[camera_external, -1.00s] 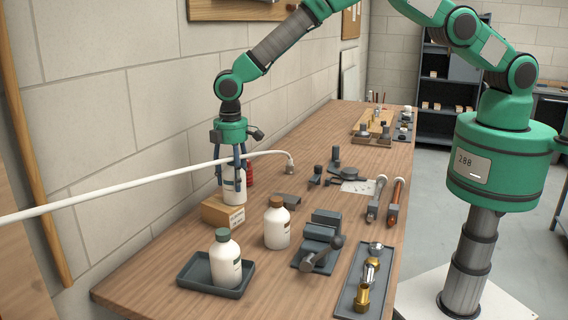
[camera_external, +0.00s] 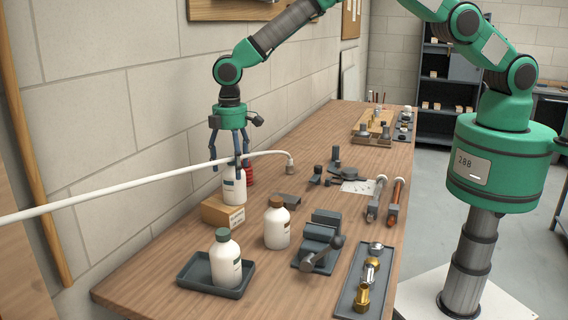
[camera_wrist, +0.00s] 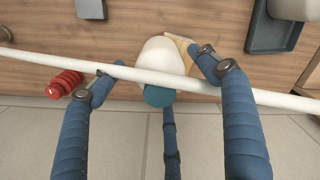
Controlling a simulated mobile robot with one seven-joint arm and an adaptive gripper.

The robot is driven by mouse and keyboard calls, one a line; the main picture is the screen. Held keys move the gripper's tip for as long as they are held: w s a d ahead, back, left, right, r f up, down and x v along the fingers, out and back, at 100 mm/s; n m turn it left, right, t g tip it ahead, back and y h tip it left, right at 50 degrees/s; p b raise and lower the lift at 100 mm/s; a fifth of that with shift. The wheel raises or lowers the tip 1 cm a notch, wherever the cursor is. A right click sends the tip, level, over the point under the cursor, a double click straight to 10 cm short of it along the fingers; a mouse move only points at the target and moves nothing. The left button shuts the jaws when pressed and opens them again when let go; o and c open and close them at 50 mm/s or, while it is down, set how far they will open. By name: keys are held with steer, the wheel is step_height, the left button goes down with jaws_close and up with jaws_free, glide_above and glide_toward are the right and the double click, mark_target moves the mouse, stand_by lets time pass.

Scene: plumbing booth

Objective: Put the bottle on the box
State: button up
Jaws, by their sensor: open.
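A white bottle (camera_external: 234,190) stands upright on the small cardboard box (camera_external: 220,214) near the wall. The hose partly crosses in front of its top in the external view. In the wrist view the bottle (camera_wrist: 162,58) lies between my fingers, with a teal part showing below the hose, and a corner of the box shows beside it. My gripper (camera_external: 230,165) is open above and around the bottle's upper part, its fingers spread apart. Whether any finger touches the bottle is hard to tell.
A white hose (camera_external: 130,181) crosses in front of my fingers. A red ribbed part (camera_external: 248,175) stands behind the bottle. Another white bottle (camera_external: 277,226) stands on the table, and one with a green cap (camera_external: 225,262) stands in a dark tray (camera_external: 190,277). A vise (camera_external: 319,240) is to the right.

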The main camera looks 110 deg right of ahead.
step_height(320, 180, up, 8)
steer(key=shift+b, duration=0.35)
steer(key=shift+r, duration=0.1)
stand_by(0.5)
